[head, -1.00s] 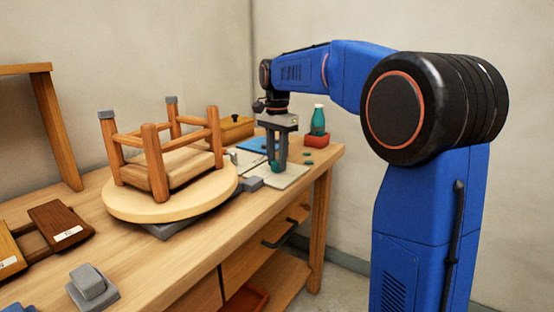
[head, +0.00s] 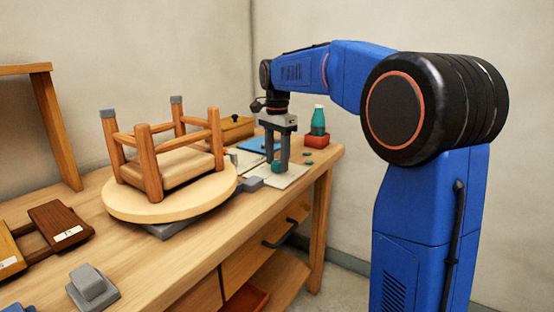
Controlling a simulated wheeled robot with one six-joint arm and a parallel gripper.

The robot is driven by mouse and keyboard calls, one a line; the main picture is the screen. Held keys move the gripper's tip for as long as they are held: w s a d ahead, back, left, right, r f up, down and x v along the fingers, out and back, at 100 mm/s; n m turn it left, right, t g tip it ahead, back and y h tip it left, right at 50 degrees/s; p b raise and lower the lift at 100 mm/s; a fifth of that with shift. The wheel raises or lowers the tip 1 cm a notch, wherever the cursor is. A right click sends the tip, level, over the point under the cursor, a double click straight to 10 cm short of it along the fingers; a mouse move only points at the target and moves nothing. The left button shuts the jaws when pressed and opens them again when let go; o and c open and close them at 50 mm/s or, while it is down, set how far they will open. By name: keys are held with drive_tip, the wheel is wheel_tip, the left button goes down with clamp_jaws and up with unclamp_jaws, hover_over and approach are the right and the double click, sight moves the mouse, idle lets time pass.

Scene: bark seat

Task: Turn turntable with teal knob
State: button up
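A round pale wooden turntable (head: 190,212) on a grey base sits on the bench, with an upside-down wooden stool (head: 178,165) on it, legs up. A small teal knob (head: 277,167) shows low at my gripper (head: 277,168), to the right of the turntable. My gripper points straight down at the far end of the bench. Its two grey fingers reach down to the knob and appear to hold it between their tips. The fingers partly hide the knob.
A grey block (head: 250,184) lies between turntable and gripper. A teal bottle (head: 318,120) stands by a red block (head: 317,141) behind the gripper. A blue pad (head: 260,145) and a wooden box (head: 235,130) lie at the back. Wooden blocks (head: 62,226) lie front left.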

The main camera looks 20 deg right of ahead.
sight(277, 162)
wheel_tip(277, 162, up, 17)
drive_tip(key=shift+r, duration=0.2)
idle(0.6)
drive_tip(key=shift+s, duration=0.15)
drive_tip(key=s+f+n+t, duration=0.4)
drive_tip(key=s+f+n, duration=1)
drive_tip(key=s+f, duration=1.9)
drive_tip(key=s, duration=0.3)
drive_tip(key=shift+s+t, duration=0.15)
drive_tip(key=shift+t, duration=0.25)
drive_tip(key=shift+r, duration=0.1)
drive_tip(key=shift+c, duration=0.5)
